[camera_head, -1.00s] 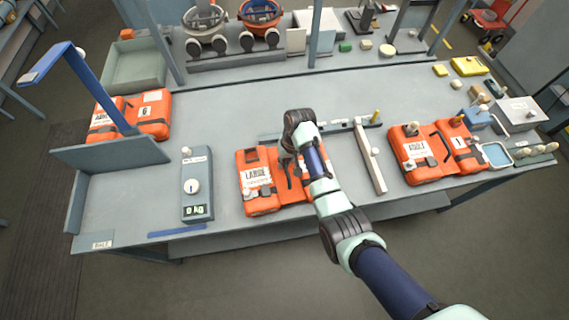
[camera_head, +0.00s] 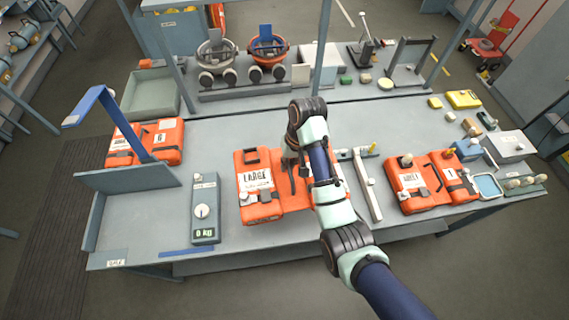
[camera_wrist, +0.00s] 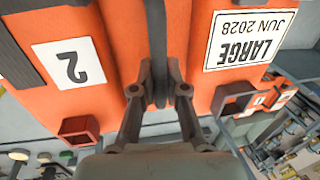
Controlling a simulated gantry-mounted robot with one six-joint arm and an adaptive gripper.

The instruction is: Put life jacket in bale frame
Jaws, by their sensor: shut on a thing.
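My gripper (camera_wrist: 160,95) is shut on the dark strap at the middle of an orange life jacket (camera_head: 262,200), between its two halves. In the wrist view the jacket (camera_wrist: 210,70) fills much of the picture, with a "LARGE JUN 2028" label and a "2" tag upside down. In the head view my arm hides its right half, and it appears raised off the bench. The grey bale frame (camera_head: 125,179) stands at the bench's left end, with low walls and a blue overhead arm. Its floor looks empty. The jacket is to its right.
A scale (camera_head: 205,222) reading 0 kg stands between frame and jacket. Another orange jacket (camera_head: 165,140) lies behind the frame's wall, near a grey bin (camera_head: 150,92). An "ADULT" jacket (camera_head: 410,190) lies on the right beyond a grey bar (camera_head: 367,188).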

